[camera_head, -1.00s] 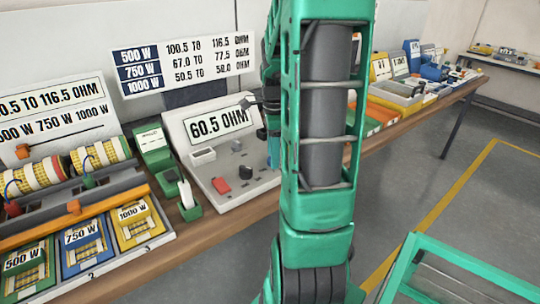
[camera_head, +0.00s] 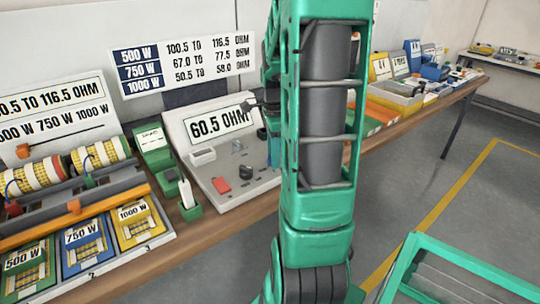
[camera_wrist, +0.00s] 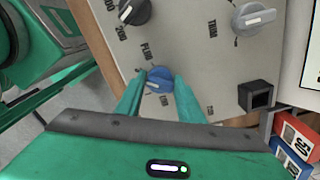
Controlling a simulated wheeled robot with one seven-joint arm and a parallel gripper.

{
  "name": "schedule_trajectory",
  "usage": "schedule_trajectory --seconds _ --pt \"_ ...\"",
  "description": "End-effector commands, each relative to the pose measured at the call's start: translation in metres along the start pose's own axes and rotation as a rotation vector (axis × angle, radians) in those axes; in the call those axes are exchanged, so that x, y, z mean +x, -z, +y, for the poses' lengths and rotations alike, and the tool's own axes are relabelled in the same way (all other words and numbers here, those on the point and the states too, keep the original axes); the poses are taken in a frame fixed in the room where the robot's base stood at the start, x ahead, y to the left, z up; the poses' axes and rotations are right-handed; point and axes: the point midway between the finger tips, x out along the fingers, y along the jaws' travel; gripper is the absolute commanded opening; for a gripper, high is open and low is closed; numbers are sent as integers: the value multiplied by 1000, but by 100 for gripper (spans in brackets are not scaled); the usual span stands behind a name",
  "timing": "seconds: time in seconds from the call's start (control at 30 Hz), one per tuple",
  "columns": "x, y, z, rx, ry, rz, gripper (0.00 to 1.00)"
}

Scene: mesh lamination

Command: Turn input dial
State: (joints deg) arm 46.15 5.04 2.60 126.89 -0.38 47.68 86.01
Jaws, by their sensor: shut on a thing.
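A blue dial (camera_wrist: 159,79) with a white pointer mark is on the meter's light grey panel (camera_wrist: 190,45) in the wrist view. Printed labels surround it, too small to read surely. My gripper (camera_wrist: 158,76) has its two green fingers on either side of this dial and is shut on it. A grey dial (camera_wrist: 254,17) and a black dial (camera_wrist: 134,11) sit farther up the panel. In the head view, the meter (camera_head: 200,172) has a display (camera_head: 219,121) reading 60.5 OHM. My arm covers its right side, so the gripped dial is mostly hidden there.
A black square socket (camera_wrist: 257,95) lies right of the gripped dial. A green box (camera_head: 152,143) and a small green holder (camera_head: 189,205) stand left of the meter. Coloured wattage trays (camera_head: 82,246) fill the bench's left. A green frame (camera_head: 440,245) stands at lower right.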

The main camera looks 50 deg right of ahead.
Motion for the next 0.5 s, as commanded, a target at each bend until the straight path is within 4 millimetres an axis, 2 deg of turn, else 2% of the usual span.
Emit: schedule_trajectory --seconds 0.5 --pt "-2 -1 -3 -436 9 2 12"
